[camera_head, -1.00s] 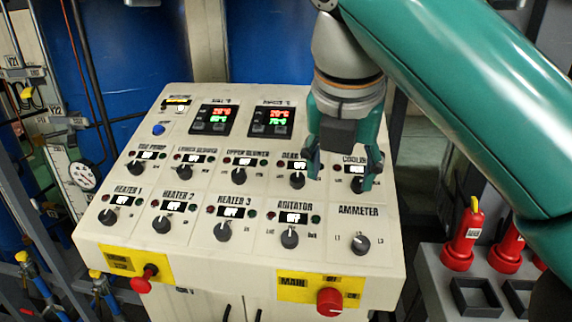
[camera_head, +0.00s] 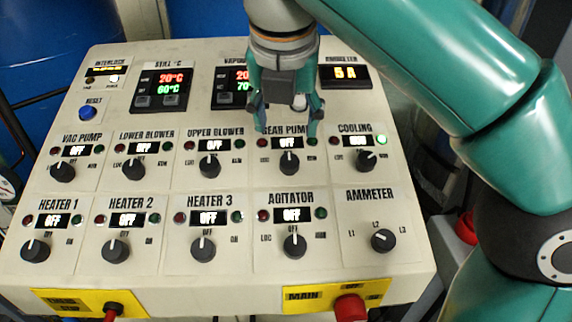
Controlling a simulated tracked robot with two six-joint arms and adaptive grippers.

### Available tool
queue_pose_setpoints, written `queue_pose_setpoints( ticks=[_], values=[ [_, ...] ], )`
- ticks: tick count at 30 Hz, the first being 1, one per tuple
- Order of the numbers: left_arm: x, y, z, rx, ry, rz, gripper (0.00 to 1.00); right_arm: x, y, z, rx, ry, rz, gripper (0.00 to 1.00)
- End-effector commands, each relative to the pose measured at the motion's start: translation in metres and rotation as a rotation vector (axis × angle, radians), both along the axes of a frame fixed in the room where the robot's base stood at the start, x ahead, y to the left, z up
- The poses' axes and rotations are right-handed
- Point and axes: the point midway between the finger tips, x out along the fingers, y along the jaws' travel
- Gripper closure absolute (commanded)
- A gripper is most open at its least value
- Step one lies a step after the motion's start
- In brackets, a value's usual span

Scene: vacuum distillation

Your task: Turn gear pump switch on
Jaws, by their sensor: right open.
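The gear pump switch (camera_head: 289,162) is a round black knob in the upper row of the sloped control panel (camera_head: 330,262). Its white mark points up, and the small display (camera_head: 286,143) above it reads OFF. My right gripper (camera_head: 288,128) is open and empty. Its two teal fingers hang over the GEAR PUMP label, one on each side, just above the knob in the picture. I see no contact with the knob, and the height of the fingertips above the panel is hard to tell. My left gripper is not in view.
The cooling knob (camera_head: 365,161) sits just right, with its green lamp lit. The upper blower knob (camera_head: 210,166) is just left, and the agitator knob (camera_head: 294,245) is below. A red main switch (camera_head: 350,307) is at the front edge. My right arm partly hides the vapour display (camera_head: 231,88).

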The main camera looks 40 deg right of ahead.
Motion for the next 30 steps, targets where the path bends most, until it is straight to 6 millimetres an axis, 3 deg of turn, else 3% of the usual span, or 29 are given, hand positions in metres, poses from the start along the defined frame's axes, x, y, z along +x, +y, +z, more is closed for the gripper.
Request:
queue_pose_setpoints(
  ticks=[1, 6, 15, 21, 30],
  values=[
    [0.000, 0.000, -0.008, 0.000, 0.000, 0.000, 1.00, 0.002, -0.004, -0.015, -0.001, 0.002, -0.003, 0.39],
    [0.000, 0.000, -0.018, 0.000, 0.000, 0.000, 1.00, 0.014, -0.012, -0.049, 0.001, 0.002, -0.003, 0.39],
    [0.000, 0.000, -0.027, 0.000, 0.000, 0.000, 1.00, 0.030, -0.024, -0.094, 0.000, 0.001, 0.000, 0.39],
    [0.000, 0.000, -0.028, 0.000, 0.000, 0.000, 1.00, 0.034, -0.026, -0.105, 0.001, -0.001, 0.001, 0.39],
    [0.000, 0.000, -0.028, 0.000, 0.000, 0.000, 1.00, 0.034, -0.026, -0.105, 0.001, -0.001, 0.002, 0.40]
  ],
)
